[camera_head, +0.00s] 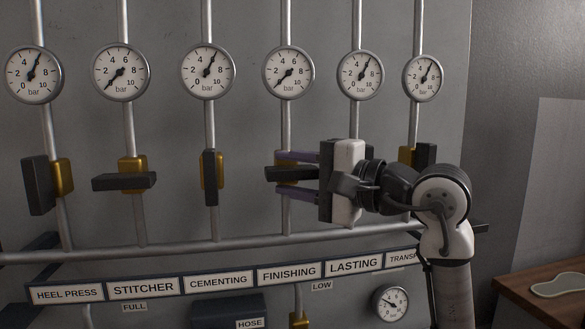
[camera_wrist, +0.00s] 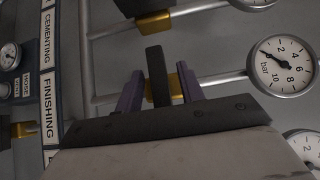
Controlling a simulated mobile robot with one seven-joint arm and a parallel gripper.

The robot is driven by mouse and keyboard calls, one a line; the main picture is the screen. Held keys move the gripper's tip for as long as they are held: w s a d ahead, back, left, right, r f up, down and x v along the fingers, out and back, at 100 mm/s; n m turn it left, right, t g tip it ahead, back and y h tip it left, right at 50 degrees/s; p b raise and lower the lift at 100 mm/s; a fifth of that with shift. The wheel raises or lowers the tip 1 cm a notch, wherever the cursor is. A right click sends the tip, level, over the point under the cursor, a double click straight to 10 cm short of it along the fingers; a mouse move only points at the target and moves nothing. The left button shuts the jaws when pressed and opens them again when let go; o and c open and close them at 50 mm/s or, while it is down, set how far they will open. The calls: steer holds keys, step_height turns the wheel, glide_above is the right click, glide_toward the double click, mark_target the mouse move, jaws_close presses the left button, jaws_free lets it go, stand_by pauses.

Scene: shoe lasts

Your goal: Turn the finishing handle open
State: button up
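The finishing handle (camera_head: 281,174) is a dark bar on a brass valve, on the fourth pipe from the left, above the FINISHING label (camera_head: 289,273). It lies crosswise to its pipe. My gripper (camera_head: 297,174) reaches in from the right, with one purple finger above the handle and one below. In the wrist view the handle (camera_wrist: 157,76) stands between the fingers of my gripper (camera_wrist: 160,88), with a gap visible on each side, so the gripper is open around it. The finishing gauge (camera_head: 288,72) has its needle pointing down-left, at the low end.
The heel press handle (camera_head: 39,186) and cementing handle (camera_head: 210,178) run along their pipes; the stitcher handle (camera_head: 124,182) lies crosswise. My gripper and wrist hide the lasting valve. A horizontal pipe (camera_head: 250,243) runs below.

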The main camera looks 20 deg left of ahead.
jaws_close()
stand_by(0.5)
steer(key=n+h, duration=0.3)
steer(key=shift+r+h+p, duration=0.1)
steer(key=shift+h+p, duration=0.2)
steer(key=shift+p, duration=0.1)
steer(key=n+t+h+p, duration=0.1)
steer(key=n+h+p, duration=0.1)
steer(key=h, duration=0.1)
steer(key=n+t+h+p, duration=0.1)
steer(key=n+h+p, duration=0.1)
steer(key=h, duration=0.1)
steer(key=shift+t, duration=0.3)
steer(key=shift+n+t+h+p, duration=0.7)
steer(key=shift+n+h, duration=0.3)
steer(key=shift+h, duration=0.4)
